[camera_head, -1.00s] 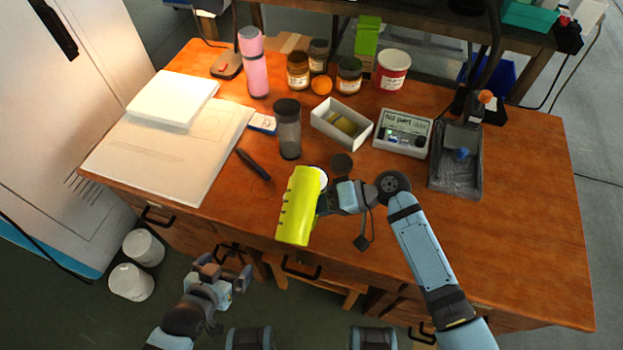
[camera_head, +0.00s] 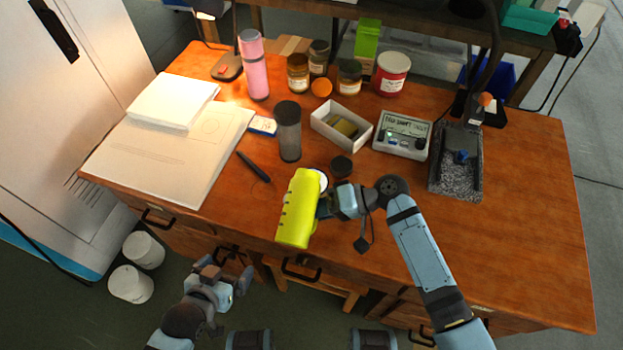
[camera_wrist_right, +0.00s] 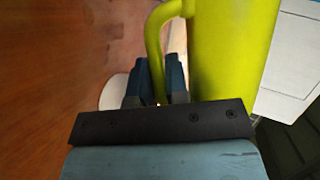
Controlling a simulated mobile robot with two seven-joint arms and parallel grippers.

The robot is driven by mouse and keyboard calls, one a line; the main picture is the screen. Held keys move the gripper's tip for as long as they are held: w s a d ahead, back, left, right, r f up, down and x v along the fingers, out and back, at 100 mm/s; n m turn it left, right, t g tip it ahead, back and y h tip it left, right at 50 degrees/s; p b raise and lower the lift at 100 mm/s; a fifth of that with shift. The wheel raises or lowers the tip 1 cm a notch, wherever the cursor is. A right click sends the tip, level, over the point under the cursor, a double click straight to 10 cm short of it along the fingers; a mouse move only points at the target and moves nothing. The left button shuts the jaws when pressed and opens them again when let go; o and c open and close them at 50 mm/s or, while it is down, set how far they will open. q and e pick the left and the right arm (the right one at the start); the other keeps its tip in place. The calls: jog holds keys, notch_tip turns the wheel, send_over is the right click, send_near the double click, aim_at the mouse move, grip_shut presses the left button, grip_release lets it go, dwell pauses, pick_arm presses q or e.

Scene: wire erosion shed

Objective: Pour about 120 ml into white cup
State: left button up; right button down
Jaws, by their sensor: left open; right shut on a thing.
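My right gripper (camera_head: 327,205) is shut on the handle of a yellow-green jug (camera_head: 298,212), held at the desk's front edge. In the right wrist view the jug (camera_wrist_right: 232,50) rises beside the gripper (camera_wrist_right: 158,88), its handle between the fingers. A white rounded thing (camera_head: 321,181), perhaps the white cup, shows only in part behind the jug; a white rounded edge (camera_wrist_right: 113,93) shows left of the fingers in the wrist view. The jug's mouth and any liquid are hidden. My left gripper (camera_head: 228,272) is open and empty, low in front of the desk.
A dark round lid or jar (camera_head: 341,166) and a grey tumbler (camera_head: 288,135) stand behind the jug. A white box (camera_head: 325,118), a display device (camera_head: 402,135) and a dark tray (camera_head: 447,178) lie farther right. The desk's right front (camera_head: 520,240) is clear.

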aim_at(305, 211)
jog(key=shift+r+p, duration=0.2)
jog(key=shift+p, duration=0.1)
jog(key=shift+s+m, duration=0.3)
dwell(0.3)
jog(key=shift+s+a+r+m+g+p, duration=0.15)
jog(key=shift+s+r+m+g+p, duration=0.25)
jog(key=shift+p, duration=0.5)
notch_tip(305, 211, down, 2)
jog(key=n+b, duration=0.1)
jog(key=b, duration=0.2)
jog(key=shift+t, duration=0.3)
jog(key=shift+n+b, duration=0.3)
jog(key=shift+b, duration=0.05)
jog(key=shift+n+t+h, duration=0.3)
jog(key=shift+n+t, duration=0.2)
jog(key=shift+t, duration=0.1)
jog(key=r+p, duration=0.2)
jog(key=r, duration=0.1)
jog(key=r+p, duration=0.1)
jog(key=shift+w+r, duration=0.3)
jog(key=shift+w, duration=0.05)
jog(key=shift+w+f+b, duration=0.15)
jog(key=shift+f+b, duration=0.1)
jog(key=shift+b, duration=0.05)
jog(key=shift+w+d+f+n+t+b, duration=0.1)
jog(key=shift+w+d+n+t+b, duration=0.1)
jog(key=shift+w+n+t+b, duration=0.3)
jog(key=shift+s, duration=0.15)
